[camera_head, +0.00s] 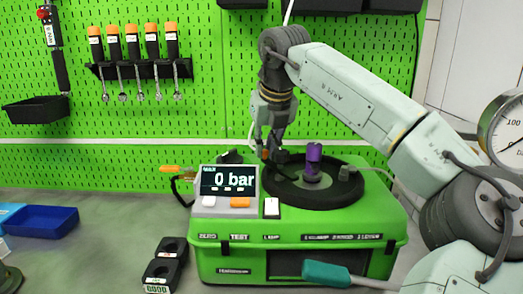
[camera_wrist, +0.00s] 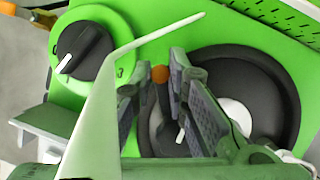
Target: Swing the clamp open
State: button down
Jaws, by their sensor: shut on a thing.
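The clamp (camera_wrist: 160,74) shows in the wrist view as a dark lever with an orange tip, between the two fingers of my gripper (camera_wrist: 157,90). The fingers are shut on the lever. Its base is partly hidden by the fingers. In the head view my gripper (camera_head: 270,148) points down at the left rim of the round black plate (camera_head: 330,197) on the green testbench (camera_head: 300,240). The clamp is mostly hidden there. A purple cylinder (camera_head: 314,155) stands upright near the plate's middle, right of my gripper.
A display reading 0 bar (camera_head: 228,180) stands left of the plate. A black knob (camera_wrist: 85,48) on the green top shows in the wrist view. A teal-handled tool (camera_head: 326,273) is at the front. A blue tray (camera_head: 42,221) lies far left.

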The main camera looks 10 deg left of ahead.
jog(key=shift+w+d+f+m+h, duration=0.1)
jog(key=shift+w+d+m+h, duration=0.2)
jog(key=shift+m, duration=0.5)
jog(key=shift+w+d+r+m+h, duration=0.1)
jog(key=shift+d+m+h, duration=0.25)
jog(key=shift+m, duration=0.45)
jog(key=shift+w+d+f+m+h, duration=0.1)
jog(key=shift+w+d+m+h, duration=0.2)
jog(key=shift+m, duration=0.5)
jog(key=shift+s, duration=0.1)
jog(key=c, duration=1.6)
grip_release()
jog(key=v, duration=1.2)
jog(key=shift+s, duration=0.2)
jog(key=shift+f, duration=0.15)
jog(key=x, duration=1.1)
jog(key=shift+w+f, duration=0.25)
jog(key=shift+w, duration=0.2)
jog(key=shift+a+t, duration=0.1)
jog(key=shift+t, duration=0.2)
